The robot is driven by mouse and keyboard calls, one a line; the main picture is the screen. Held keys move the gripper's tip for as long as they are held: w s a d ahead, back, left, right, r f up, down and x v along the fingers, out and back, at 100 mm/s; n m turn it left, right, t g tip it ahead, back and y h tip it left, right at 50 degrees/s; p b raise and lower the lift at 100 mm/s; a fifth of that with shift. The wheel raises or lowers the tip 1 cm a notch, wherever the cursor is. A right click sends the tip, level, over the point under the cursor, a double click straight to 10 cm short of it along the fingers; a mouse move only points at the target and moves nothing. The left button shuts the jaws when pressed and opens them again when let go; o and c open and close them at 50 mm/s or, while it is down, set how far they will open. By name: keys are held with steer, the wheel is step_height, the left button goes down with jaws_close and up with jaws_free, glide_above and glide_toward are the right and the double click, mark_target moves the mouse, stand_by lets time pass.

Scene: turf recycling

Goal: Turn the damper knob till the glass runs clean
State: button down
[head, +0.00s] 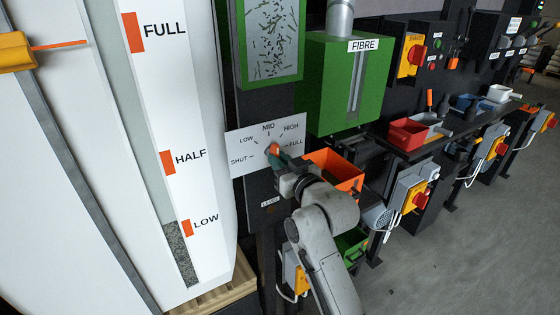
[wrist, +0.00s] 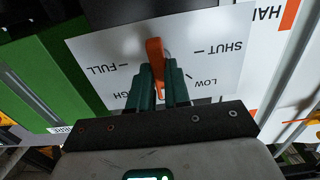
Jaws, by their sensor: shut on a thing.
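The orange damper knob (head: 275,149) sits on a white dial plate (head: 240,150) marked SHUT, LOW, MID, HIGH and FULL. My gripper (head: 286,163) is shut on it from the front. In the wrist view the dark green fingers (wrist: 162,82) sit either side of the knob (wrist: 155,50). The fingers and arm hide part of the knob, so I cannot tell its exact setting. MID is hidden in the wrist view. The green-framed glass (head: 272,38) above the plate shows many dark flecks on a pale ground.
A tall white bin (head: 95,190) with FULL, HALF and LOW marks stands at the left; speckled grey fill shows near LOW. A green FIBRE box (head: 332,95) is right of the plate. An orange tray (head: 335,168) lies close beside my gripper. Open floor (head: 480,230) is at the right.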

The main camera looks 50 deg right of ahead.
steer(key=c, duration=1.1)
jaws_free()
steer(key=shift+s, duration=0.1)
steer(key=shift+b+v, duration=0.9)
steer(key=shift+v, duration=4.4)
